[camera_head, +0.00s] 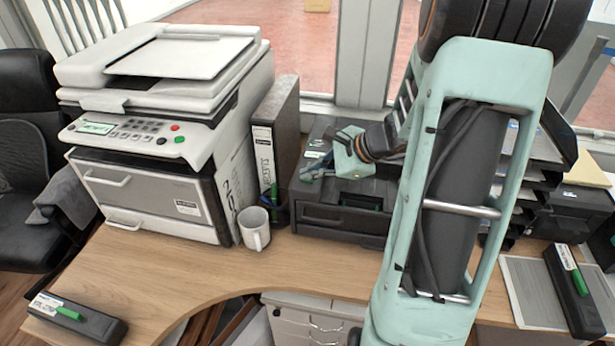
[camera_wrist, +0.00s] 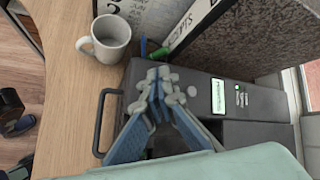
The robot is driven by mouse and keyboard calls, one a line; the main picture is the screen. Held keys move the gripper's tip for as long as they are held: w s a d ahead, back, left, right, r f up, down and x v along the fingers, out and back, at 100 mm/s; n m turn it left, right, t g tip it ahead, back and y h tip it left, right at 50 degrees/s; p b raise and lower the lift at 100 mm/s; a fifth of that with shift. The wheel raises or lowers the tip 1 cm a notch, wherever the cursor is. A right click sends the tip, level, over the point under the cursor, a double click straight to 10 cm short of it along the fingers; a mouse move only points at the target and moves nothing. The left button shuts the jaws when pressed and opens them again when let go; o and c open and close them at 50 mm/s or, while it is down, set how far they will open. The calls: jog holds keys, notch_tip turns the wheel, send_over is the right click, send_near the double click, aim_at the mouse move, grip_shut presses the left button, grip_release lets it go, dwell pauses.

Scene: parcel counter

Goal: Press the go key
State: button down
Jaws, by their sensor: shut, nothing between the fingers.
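My gripper (camera_head: 312,172) is shut and empty over the left part of a dark, low printer (camera_head: 350,221). In the wrist view the closed fingertips (camera_wrist: 157,84) show in front of the printer top; I cannot tell whether they touch it. The printer has a small lit display (camera_wrist: 218,96) and, to its right, a green key (camera_wrist: 238,87) with several small pale keys. The fingertips are left of the display and apart from that key. The white copier (camera_head: 150,170) also has a green key (camera_head: 180,139) below a red key (camera_head: 174,127). I can read no "go" label.
A white mug (camera_head: 254,228) and a dark binder (camera_head: 276,140) stand between copier and printer. A pen cup (camera_head: 275,209) is beside the binder. A dark stapler-like block (camera_head: 75,318) lies at the desk's front left. Bare wood lies in front of the copier. Trays (camera_head: 535,145) stand right.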

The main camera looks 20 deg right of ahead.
aim_at(311, 183)
jog(key=shift+r+p, duration=2.1)
jog(key=shift+r, duration=1)
jog(key=shift+w+d, duration=0.1)
